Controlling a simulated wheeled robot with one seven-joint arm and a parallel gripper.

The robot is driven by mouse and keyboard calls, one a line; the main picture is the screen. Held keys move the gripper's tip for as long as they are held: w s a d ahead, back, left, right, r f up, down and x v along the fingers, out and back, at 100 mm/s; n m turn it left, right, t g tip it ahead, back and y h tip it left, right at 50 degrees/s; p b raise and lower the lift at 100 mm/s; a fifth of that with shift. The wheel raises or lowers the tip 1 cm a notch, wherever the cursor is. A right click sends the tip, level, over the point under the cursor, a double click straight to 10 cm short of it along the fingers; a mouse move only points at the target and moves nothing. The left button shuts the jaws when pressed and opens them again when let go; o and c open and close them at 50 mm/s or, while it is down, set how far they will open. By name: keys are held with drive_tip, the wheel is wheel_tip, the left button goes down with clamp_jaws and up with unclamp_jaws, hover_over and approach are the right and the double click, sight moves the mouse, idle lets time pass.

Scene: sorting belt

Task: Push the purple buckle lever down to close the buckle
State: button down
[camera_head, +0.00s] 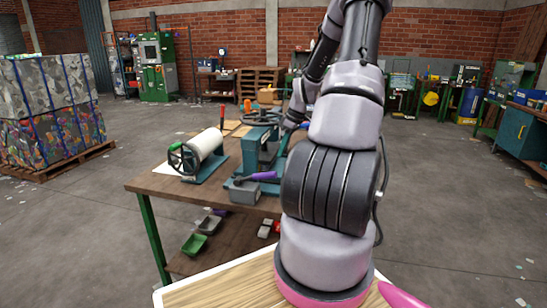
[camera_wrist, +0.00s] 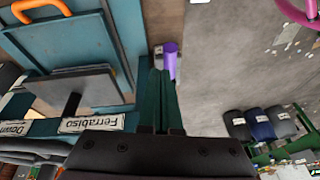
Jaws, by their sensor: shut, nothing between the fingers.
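The purple buckle lever (camera_head: 262,176) shows in the head view near the front edge of the brown workbench. It extends rightward from a grey buckle block (camera_head: 243,193), with its right end slightly higher in the picture. In the wrist view the rounded purple lever end (camera_wrist: 170,52) shows just past my fingertips. My gripper (camera_wrist: 160,73) is shut with nothing between its dark green fingers. I cannot tell whether the fingertips touch the lever. In the head view my arm covers the right part of the bench, and the fingers cannot be made out.
A teal press (camera_head: 258,148) with a handwheel stands behind the buckle. A white roller with a crank wheel (camera_head: 184,158) stands to its left. Green and grey trays lie below the bench (camera_head: 150,184). In the wrist view, dark bins (camera_wrist: 262,123) stand at the right.

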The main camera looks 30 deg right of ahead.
drive_tip(key=shift+s+d+r, duration=0.45)
drive_tip(key=shift+s+d, duration=0.15)
drive_tip(key=shift+d, duration=0.05)
drive_tip(key=shift+s+d+r, duration=0.45)
drive_tip(key=shift+s+d, duration=0.1)
drive_tip(key=shift+d, duration=0.05)
drive_tip(key=s+a+r+m+t+h, duration=0.1)
drive_tip(key=s+a+r+m+h, duration=0.15)
drive_tip(key=a+r, duration=0.6)
drive_tip(key=s+a+r+m+h, duration=0.1)
drive_tip(key=s+a+r+m, duration=0.25)
drive_tip(key=a+r, duration=0.55)
drive_tip(key=s+a+r+m+t+y, duration=0.1)
drive_tip(key=s+a+r+m, duration=0.1)
drive_tip(key=s+a+r, duration=0.2)
drive_tip(key=s+a+r+m+t+y, duration=0.1)
drive_tip(key=s+a+r, duration=0.4)
drive_tip(key=s, duration=0.5)
drive_tip(key=shift+s+a+r+m+t+y, duration=0.3)
drive_tip(key=shift+r+m+t, duration=0.4)
drive_tip(key=shift+m, duration=0.4)
